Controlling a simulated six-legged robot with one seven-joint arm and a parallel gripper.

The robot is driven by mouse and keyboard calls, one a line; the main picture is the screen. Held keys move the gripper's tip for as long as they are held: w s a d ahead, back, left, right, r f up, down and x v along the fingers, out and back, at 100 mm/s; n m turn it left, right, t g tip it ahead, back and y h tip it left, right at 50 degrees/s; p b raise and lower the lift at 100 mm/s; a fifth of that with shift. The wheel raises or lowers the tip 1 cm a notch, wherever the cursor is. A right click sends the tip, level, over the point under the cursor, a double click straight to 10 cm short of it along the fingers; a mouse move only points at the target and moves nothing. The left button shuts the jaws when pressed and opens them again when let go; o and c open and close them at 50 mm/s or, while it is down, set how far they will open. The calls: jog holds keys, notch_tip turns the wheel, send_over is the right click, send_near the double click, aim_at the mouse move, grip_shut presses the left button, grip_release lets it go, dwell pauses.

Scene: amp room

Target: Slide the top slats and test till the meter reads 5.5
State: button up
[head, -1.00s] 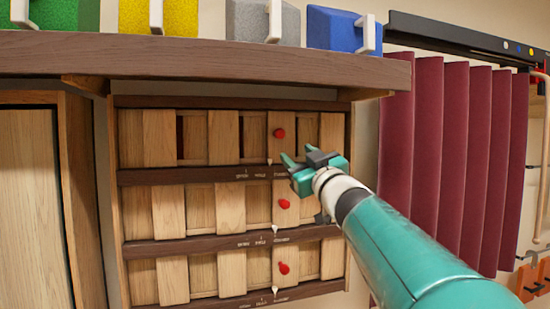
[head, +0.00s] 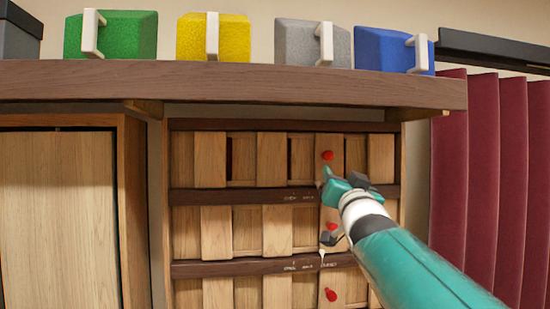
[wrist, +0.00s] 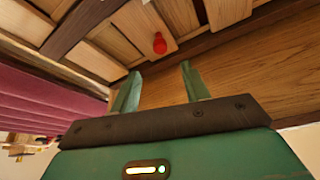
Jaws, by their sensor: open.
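The top row of wooden slats (head: 271,160) sits in a cabinet under the shelf, with dark gaps showing between some slats. A red knob (head: 328,156) is on a slat toward the right of that row; it also shows in the wrist view (wrist: 160,43). My gripper (head: 326,178) is just below this knob in the head view. In the wrist view my gripper (wrist: 157,80) is open and empty, its fingertips short of the knob and apart from it. My gripper hides part of the scale under the top row. No meter is recognizable in these frames.
Lower slat rows have red knobs (head: 331,227) and (head: 331,295) of their own, with a pointer by a scale (head: 322,256). The shelf (head: 260,85) overhangs the slats and holds green, yellow, grey and blue blocks with white handles. A maroon curtain (head: 497,180) hangs at right.

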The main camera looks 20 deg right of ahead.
aim_at(330, 159)
jog(key=x, duration=1.2)
jog(key=shift+w+d+r, duration=0.1)
jog(key=shift+w+r, duration=0.05)
jog(key=shift+w, duration=0.05)
grip_shut()
